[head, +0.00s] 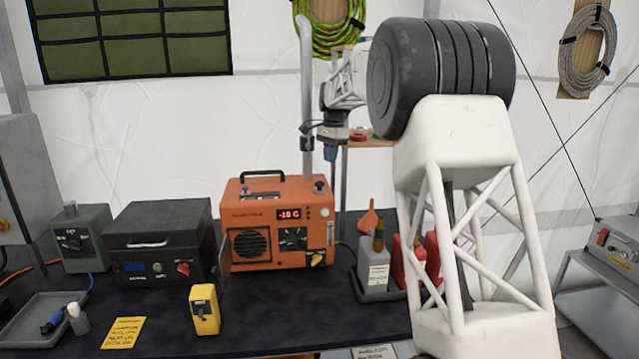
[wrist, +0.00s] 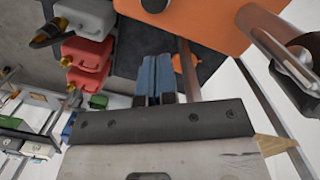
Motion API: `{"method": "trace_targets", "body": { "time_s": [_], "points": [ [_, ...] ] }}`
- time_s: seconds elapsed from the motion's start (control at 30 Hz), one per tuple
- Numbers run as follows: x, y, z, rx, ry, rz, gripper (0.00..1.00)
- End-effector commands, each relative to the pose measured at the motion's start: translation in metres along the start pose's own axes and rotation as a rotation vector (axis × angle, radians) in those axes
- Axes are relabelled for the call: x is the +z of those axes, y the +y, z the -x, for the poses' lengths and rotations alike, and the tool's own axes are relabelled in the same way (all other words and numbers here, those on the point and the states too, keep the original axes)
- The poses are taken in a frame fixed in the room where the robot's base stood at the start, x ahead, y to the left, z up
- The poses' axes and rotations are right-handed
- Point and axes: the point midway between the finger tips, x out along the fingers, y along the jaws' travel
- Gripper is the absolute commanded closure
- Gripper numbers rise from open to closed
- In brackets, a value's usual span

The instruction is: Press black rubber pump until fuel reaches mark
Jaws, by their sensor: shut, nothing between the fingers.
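An orange heater (head: 275,225) stands on the black table with a red lit display (head: 290,213). A small dark knob (head: 319,187) sits on its top at the right; it may be the black rubber pump, but I cannot tell for sure. A dark round part (wrist: 155,4) on the orange top shows at the edge of the wrist view. A pale narrow strip (head: 330,233) is on the heater's front right; fuel level and mark are too small to read. My gripper (head: 330,154) is shut and empty, above the heater's right end. Its blue fingers (wrist: 155,78) are together in the wrist view.
A grey vertical pipe (head: 307,100) rises beside my gripper. Grey and red fuel cans (head: 378,272) stand right of the heater. A black case (head: 160,245) and a yellow device (head: 205,310) stand to the left. The table's front middle is clear.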

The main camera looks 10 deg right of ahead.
Motion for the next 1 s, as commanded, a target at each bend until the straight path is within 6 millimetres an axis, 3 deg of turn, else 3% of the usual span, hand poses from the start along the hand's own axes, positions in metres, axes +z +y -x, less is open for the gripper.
{"method": "trace_targets", "body": {
  "time_s": [0.27, 1.0],
  "points": [
    [0.000, 0.000, 0.018, 0.000, 0.000, 0.000, 1.00],
    [0.003, 0.000, 0.018, 0.000, 0.000, 0.000, 1.00]
  ]
}}
